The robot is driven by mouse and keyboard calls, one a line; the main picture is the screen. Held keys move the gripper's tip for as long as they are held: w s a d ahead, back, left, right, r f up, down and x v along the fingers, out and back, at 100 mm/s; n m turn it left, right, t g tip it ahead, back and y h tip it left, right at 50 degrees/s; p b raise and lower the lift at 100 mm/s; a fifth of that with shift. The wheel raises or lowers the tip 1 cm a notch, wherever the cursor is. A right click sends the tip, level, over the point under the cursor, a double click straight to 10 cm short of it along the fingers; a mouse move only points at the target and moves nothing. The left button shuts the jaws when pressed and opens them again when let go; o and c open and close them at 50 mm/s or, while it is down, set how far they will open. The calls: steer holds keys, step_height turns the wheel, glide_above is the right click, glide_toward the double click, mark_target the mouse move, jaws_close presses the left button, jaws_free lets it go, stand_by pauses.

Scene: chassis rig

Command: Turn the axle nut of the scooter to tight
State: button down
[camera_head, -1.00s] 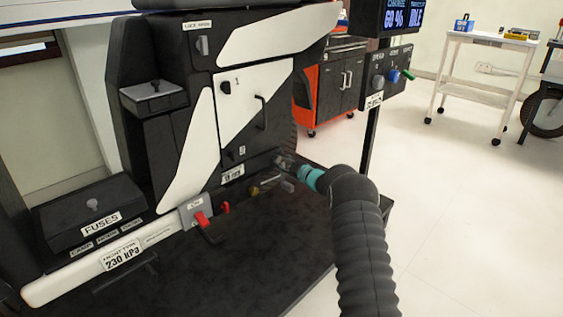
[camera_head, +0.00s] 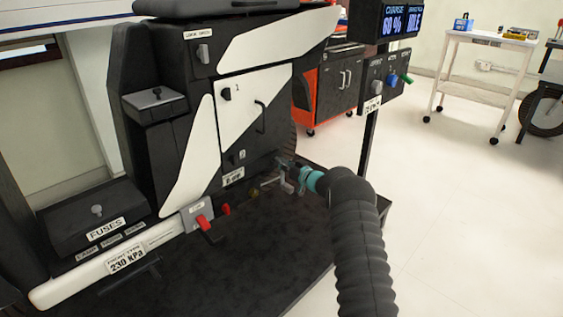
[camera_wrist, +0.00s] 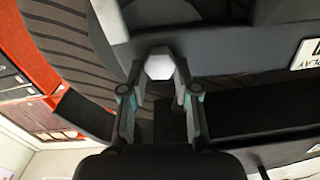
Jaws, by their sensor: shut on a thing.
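The axle nut (camera_wrist: 160,67) is a pale, six-sided nut in front of the dark ribbed wheel in the wrist view. My gripper (camera_wrist: 160,88) has one finger on each side of it and is shut on it. In the head view my gripper (camera_head: 287,176) is at the lower right of the scooter body (camera_head: 150,110), by the wheel. There the nut is hidden or too small to make out. I cannot tell from these views how tight the nut sits.
The dark platform (camera_head: 240,260) in front is mostly bare. An orange cabinet (camera_head: 331,92) and a white cart (camera_head: 480,95) stand behind.

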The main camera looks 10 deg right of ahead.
steer(key=shift+d+m+p, duration=0.2)
steer(key=shift+m+p, duration=0.3)
steer(key=shift+m, duration=1.5)
steer(key=shift+w, duration=0.1)
steer(key=c, duration=0.8)
jaws_free()
steer(key=shift+d, duration=0.1)
steer(key=shift+c, duration=0.2)
steer(key=shift+a, duration=0.2)
steer(key=v, duration=1.2)
